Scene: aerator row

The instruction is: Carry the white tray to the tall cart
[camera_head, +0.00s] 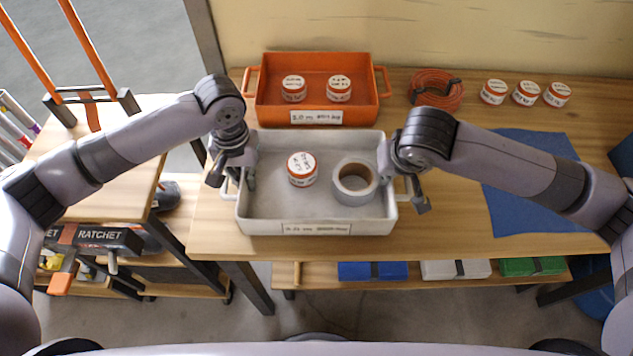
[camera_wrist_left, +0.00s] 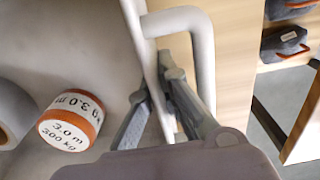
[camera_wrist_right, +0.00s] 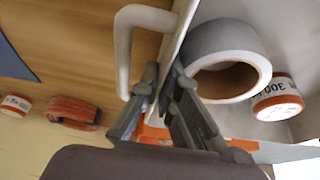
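The white tray (camera_head: 262,222) is at the front of the wooden table, holding an orange-and-white labelled round container (camera_head: 302,170) and a grey tape-like roll (camera_head: 355,197). My left gripper (camera_head: 234,180) straddles the tray's left wall, one finger inside and one between wall and handle. In the left wrist view, its fingers (camera_wrist_left: 156,84) press close to the wall. My right gripper (camera_head: 398,183) grips the right wall likewise, as the right wrist view shows at its fingers (camera_wrist_right: 165,78). I cannot tell whether the tray is lifted. A wooden-topped cart (camera_head: 118,185) with orange handle bars stands left.
An orange tray (camera_head: 262,118) with two round containers sits directly behind the white tray. An orange coil (camera_head: 436,89), three containers (camera_head: 526,93) and a blue mat (camera_head: 515,190) lie to the right. The cart's visible top is largely clear; a ratchet box (camera_head: 98,238) is below it.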

